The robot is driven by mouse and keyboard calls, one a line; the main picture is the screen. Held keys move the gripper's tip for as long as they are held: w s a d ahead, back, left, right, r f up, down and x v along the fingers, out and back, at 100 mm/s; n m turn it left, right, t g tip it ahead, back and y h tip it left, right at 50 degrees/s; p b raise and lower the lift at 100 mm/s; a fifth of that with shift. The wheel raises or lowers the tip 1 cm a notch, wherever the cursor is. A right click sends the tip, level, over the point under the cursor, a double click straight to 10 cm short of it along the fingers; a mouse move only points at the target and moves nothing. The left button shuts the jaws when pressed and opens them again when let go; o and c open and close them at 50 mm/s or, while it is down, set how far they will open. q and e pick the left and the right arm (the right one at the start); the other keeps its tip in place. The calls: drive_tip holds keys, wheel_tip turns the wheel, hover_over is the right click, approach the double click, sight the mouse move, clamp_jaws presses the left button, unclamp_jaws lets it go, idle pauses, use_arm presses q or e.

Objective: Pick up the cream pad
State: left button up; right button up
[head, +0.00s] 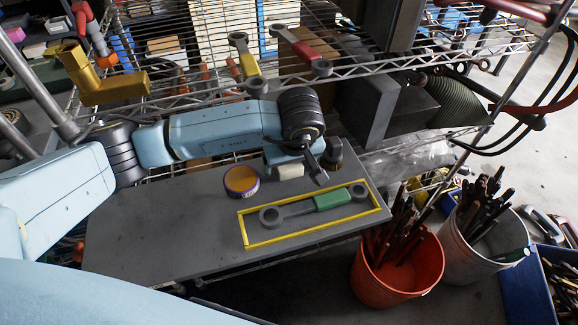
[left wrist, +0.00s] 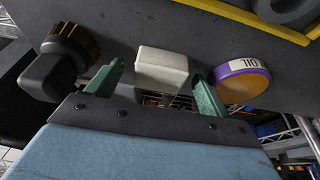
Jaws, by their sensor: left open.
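The cream pad (head: 290,171) is a small pale block on the grey board, partly hidden under my left gripper in the head view. In the left wrist view the cream pad (left wrist: 161,70) shows between and just beyond the two green fingertips. My left gripper (head: 315,166) is above the board, close to the pad. In the left wrist view my left gripper (left wrist: 158,76) is open, with a finger to each side of the pad. I cannot tell whether the fingers touch it. My right gripper is not in view.
A purple-and-orange tin (head: 241,181) stands left of the pad. A dark brush (head: 332,154) is close on the right. A green-handled wrench (head: 328,202) lies inside a yellow frame (head: 312,235) in front. The board's left part is clear. An orange bucket (head: 399,285) stands beyond its right edge.

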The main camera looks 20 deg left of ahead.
use_arm(q)
drive_tip(key=c, duration=1.1)
drive_tip(key=shift+o, duration=0.2)
drive_tip(key=shift+r, duration=0.1)
wheel_tip(320, 180, up, 10)
drive_tip(key=o, duration=0.4)
drive_tip(key=shift+c, duration=1.5)
